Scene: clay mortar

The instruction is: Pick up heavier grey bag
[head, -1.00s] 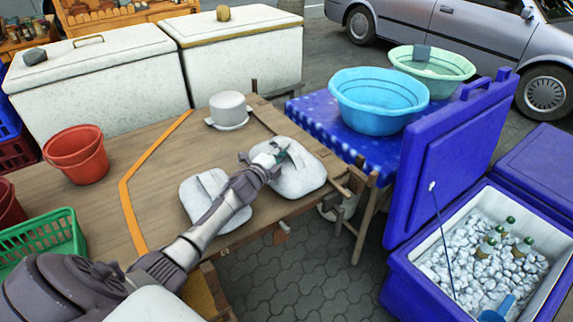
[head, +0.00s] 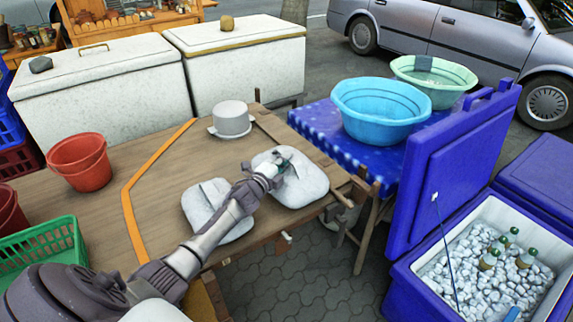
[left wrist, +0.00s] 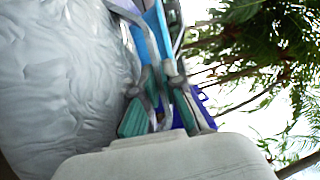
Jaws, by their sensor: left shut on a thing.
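Two pale grey bags lie on the wooden table in the head view. The right one (head: 308,187) lies at the table's right edge, and the left one (head: 213,225) lies beside it, partly covered by my left arm. My left gripper (head: 284,165) is at the top of the right bag, shut on it. In the left wrist view, the teal-padded fingers (left wrist: 158,112) are close together, with a pale crinkled bag surface (left wrist: 60,80) filling the left side. I cannot tell from the views whether the bag is clear of the table. My right gripper is not in view.
A white pot on a plate (head: 232,119) stands behind the bags. Red buckets (head: 80,165) and a green basket (head: 45,250) are at left. A blue table with basins (head: 380,112) and an open blue cooler of ice (head: 480,265) stand at right.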

